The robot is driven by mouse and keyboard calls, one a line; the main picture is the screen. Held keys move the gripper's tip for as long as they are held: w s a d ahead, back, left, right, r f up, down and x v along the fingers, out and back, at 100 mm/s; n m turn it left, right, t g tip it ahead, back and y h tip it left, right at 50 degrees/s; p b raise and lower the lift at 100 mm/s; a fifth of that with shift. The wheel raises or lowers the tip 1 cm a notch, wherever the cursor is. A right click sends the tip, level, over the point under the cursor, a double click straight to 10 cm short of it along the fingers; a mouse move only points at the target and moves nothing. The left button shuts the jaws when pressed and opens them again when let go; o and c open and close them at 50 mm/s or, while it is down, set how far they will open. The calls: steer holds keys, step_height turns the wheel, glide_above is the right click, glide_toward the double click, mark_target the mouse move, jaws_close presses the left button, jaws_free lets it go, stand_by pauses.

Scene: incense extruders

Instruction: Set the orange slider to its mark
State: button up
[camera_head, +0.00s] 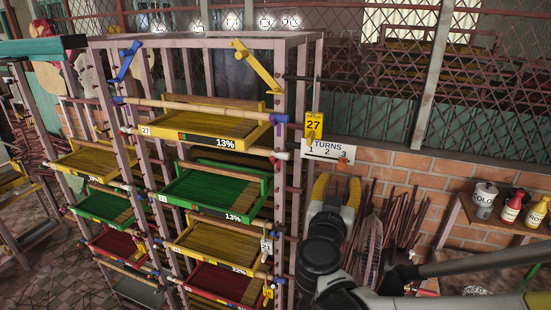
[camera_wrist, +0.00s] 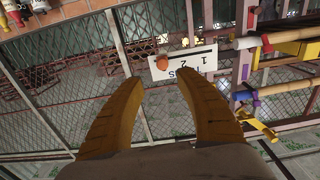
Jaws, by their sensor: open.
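The orange slider (camera_head: 343,163) is a small rounded knob at the right end of the white sign (camera_head: 328,150), which reads TURNS with 1, 2 and 3. The slider sits by the 3, at the lower edge. In the wrist view the picture is turned over, and the slider (camera_wrist: 162,62) shows at the left end of the sign (camera_wrist: 196,60). My gripper (camera_head: 336,190) is open and empty, with yellow fingers, just below the sign.
A yellow tag with 27 (camera_head: 314,125) hangs above the sign. The pink rack (camera_head: 310,75) with coloured trays (camera_head: 210,128) stands at left. A brick wall (camera_head: 400,165) is behind. Bundled sticks (camera_head: 375,235) stand right of my gripper. A table (camera_head: 490,228) at right holds bottles (camera_head: 510,207).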

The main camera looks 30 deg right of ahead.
steer(key=shift+v, duration=1.65)
steer(key=s+a+f+n+g+y+b, duration=0.1)
steer(key=a+f+n+g+y+b, duration=0.15)
steer(key=f+b, duration=0.85)
steer(key=s+a+f+n+g+y+b, duration=0.1)
steer(key=f+y+b, duration=0.2)
steer(key=f+b, duration=0.9)
steer(key=s+a+f+n+y+b, duration=0.1)
steer(key=a+f+y+b, duration=0.1)
steer(key=a+f+b, duration=0.2)
steer(key=s+a+f+n+g+y+b, duration=0.1)
steer(key=s+a+f+n+y+b, duration=0.1)
steer(key=f, duration=0.9)
steer(key=s+a+f+n+g+y+b, duration=0.1)
steer(key=s+a+f+n+y+b, duration=0.1)
steer(key=a+f+b, duration=0.4)
steer(key=shift+a+f+y, duration=0.65)
steer(key=shift+a+f, duration=0.35)
steer(key=shift+a, duration=0.1)
steer(key=shift+n, duration=0.25)
